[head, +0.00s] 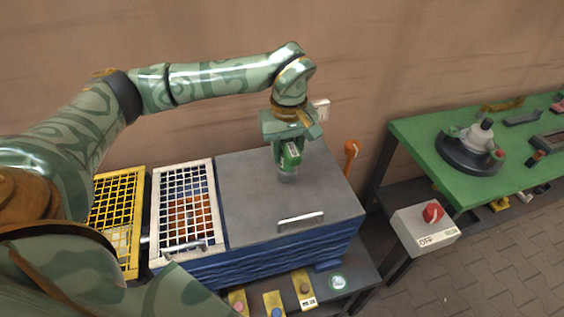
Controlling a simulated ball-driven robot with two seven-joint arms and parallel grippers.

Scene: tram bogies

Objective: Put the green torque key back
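My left gripper (288,150) hangs pointing down over the grey cabinet top (245,195), near its back right part. It appears shut on the green torque key (291,156), a small green body with a pale label or display and a grey lower end. The key is about upright. Its grey end is close above the grey top or touching it; I cannot tell which. The fingers hide part of the key. My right gripper is not in view.
A white grid guard (184,207) and a yellow grid guard (117,222) stand left of the cabinet top. A handle (301,221) sits at its front. Yellow holders (304,288) lie on a low shelf. A green bench (425,135) and an OFF switch box (424,226) are at right.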

